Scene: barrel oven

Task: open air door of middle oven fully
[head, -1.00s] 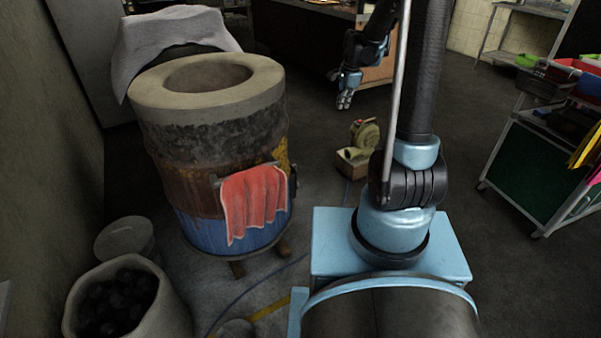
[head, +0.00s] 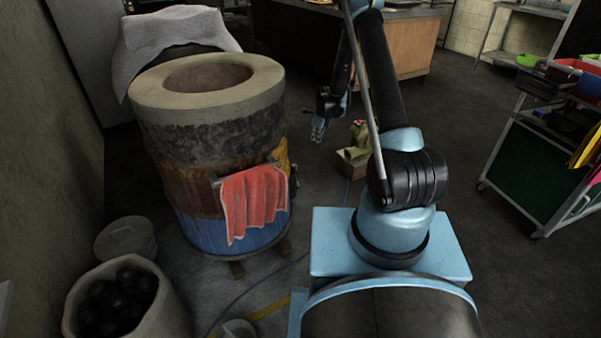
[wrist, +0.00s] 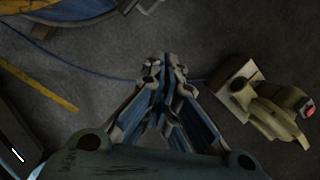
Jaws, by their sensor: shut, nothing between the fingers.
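One barrel oven (head: 200,145) stands left of centre in the head view, with a thick pale rim, a dark and rusty body and a blue lower band. A red cloth (head: 252,200) hangs from a bar on its front right side. I cannot make out an air door; the lower side facing my gripper is partly hidden. My gripper (head: 317,136) hangs in the air to the right of the oven, apart from it. In the wrist view my gripper (wrist: 167,62) is shut and empty, pointing over the floor. The oven's blue edge (wrist: 60,18) shows at the top left there.
A beige blower (head: 360,134) on a small box stands right of the oven; the blower (wrist: 275,108) is also at right in the wrist view. A coal bin (head: 175,300) is at lower left. A cart (head: 545,165) stands at right. A cable crosses the floor.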

